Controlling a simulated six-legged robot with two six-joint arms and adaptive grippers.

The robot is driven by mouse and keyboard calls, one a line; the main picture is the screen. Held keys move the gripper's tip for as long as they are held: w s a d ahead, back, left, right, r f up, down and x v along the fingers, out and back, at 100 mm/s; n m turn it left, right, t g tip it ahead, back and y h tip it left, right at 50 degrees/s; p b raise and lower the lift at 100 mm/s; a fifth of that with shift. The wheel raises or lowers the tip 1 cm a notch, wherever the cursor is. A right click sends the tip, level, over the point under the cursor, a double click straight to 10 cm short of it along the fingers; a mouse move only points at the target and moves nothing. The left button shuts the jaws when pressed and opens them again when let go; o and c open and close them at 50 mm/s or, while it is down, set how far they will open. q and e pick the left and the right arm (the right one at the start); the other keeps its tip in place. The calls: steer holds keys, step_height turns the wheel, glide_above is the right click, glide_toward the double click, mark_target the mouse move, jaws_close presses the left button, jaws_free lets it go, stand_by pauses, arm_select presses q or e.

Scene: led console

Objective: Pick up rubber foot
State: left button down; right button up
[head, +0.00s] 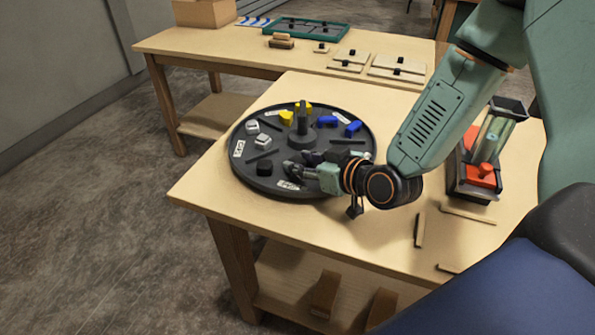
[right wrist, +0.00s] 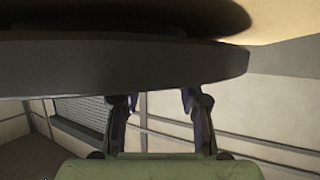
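A small black cylinder, which looks like the rubber foot (head: 264,169), stands near the front left of the round dark turntable tray (head: 244,186) in the head view. My right gripper (head: 297,163) reaches in from the right, low over the front of the tray, with its fingers just right of the black cylinder. In the right wrist view its two fingers (right wrist: 158,97) stand apart, with no object seen between them. The tray's rim (right wrist: 110,68) crosses that view above the fingers, and the cylinder cannot be made out there. My left gripper is not in view.
The tray also holds grey cubes (head: 262,141), yellow pieces (head: 286,118) and blue pieces (head: 353,128) around a central post (head: 302,120). A black bin with red and green parts (head: 476,195) stands right. A second table (head: 220,45) is behind.

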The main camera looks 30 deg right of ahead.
steer(key=shift+w+a, duration=0.15)
steer(key=shift+w, duration=0.15)
steer(key=shift+c, duration=0.4)
steer(key=c, duration=0.5)
